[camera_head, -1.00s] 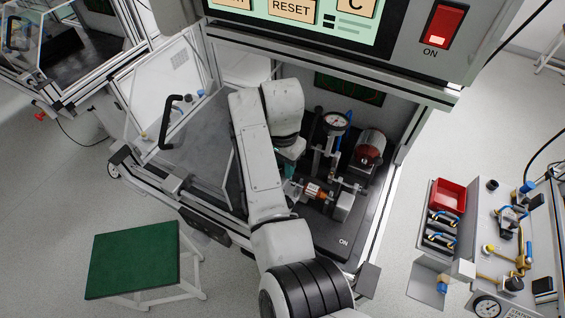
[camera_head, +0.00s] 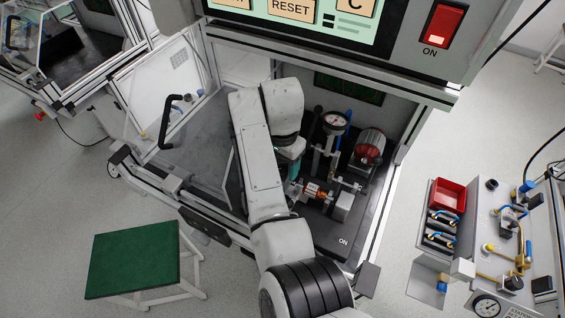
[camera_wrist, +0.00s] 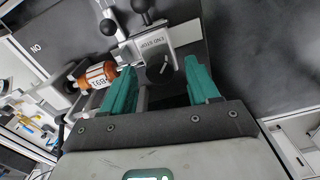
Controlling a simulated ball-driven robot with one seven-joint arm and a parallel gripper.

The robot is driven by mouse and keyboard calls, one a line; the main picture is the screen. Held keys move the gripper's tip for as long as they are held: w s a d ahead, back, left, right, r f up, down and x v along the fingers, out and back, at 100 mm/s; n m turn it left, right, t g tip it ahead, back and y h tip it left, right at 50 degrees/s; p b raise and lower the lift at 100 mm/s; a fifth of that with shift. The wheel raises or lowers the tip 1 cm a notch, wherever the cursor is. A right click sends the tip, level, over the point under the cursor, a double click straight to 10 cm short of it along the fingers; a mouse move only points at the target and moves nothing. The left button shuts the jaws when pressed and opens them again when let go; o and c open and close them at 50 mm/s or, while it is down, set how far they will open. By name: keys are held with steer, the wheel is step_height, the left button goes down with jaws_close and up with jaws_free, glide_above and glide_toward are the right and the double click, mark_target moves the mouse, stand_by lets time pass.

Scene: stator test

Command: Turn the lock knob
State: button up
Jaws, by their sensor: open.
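In the wrist view, a grey metal block marked END STOP (camera_wrist: 150,42) sits beyond my fingers. My gripper (camera_wrist: 162,72) has two teal fingers, spread apart to the left and right of the knob. Contact with it cannot be made out. In the head view, only a little teal of my gripper (camera_head: 294,170) shows beside the fixture, and my arm hides the knob.
An orange labelled stator (camera_wrist: 97,76) lies close left of my fingers. Black ball handles (camera_wrist: 108,27) stand beyond. In the head view, a dial gauge (camera_head: 335,121) and a motor-like part (camera_head: 369,147) stand behind. Frame posts enclose the station, and a clear door (camera_head: 170,110) stands open at left.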

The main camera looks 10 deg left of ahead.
step_height(320, 180, up, 11)
steer(key=b, duration=0.1)
stand_by(0.4)
steer(key=shift+f, duration=0.2)
stand_by(0.3)
